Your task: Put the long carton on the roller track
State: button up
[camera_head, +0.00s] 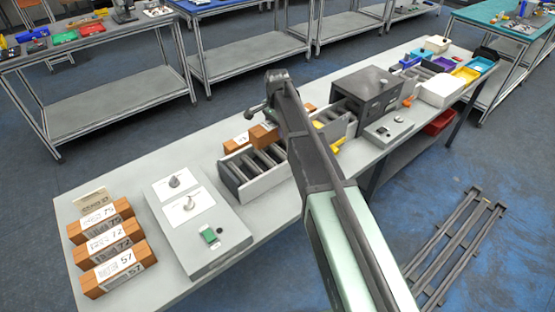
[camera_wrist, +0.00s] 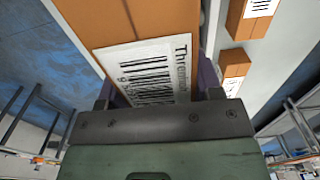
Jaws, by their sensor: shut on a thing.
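My gripper (camera_wrist: 155,88) is shut on an orange-brown carton (camera_wrist: 125,20) in the wrist view, with its fingers at either side. The carton has a white barcode label facing the camera, and its far end runs out of the picture. In the head view my arm hides the gripper, and I cannot tell which orange piece near it is the held carton. The roller track (camera_head: 231,180) has dark rollers and pale side walls. Part of it is hidden behind my arm, and rollers show again right of the arm, by the dark box.
Several labelled cartons (camera_head: 112,270) stand at the table's left end beside a grey panel (camera_head: 218,249) with knobs and a green button. A dark scanner box (camera_head: 371,88) stands over the track. Other orange cartons (camera_head: 238,143) lie behind the track. Bare table (camera_head: 150,155) shows at the back left.

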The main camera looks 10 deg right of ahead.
aim_at(278, 152)
notch_tip(278, 152, down, 8)
jog(key=b, duration=0.6)
jog(key=shift+f, duration=0.15)
jog(key=shift+r+p, duration=0.3)
jog(key=shift+f, duration=0.25)
jog(key=o, duration=1.3)
jog(key=shift+r, duration=0.1)
notch_tip(278, 152, up, 13)
jog(key=p, duration=1.2)
jog(key=shift+f, duration=0.2)
jog(key=s+n, duration=0.4)
jog(key=s, duration=0.5)
jog(key=s+n, duration=0.4)
jog(key=s, duration=0.6)
jog(key=s+n, duration=0.4)
jog(key=s, duration=0.5)
jog(key=shift+s+f+n, duration=0.15)
jog(key=shift+s+n, duration=0.25)
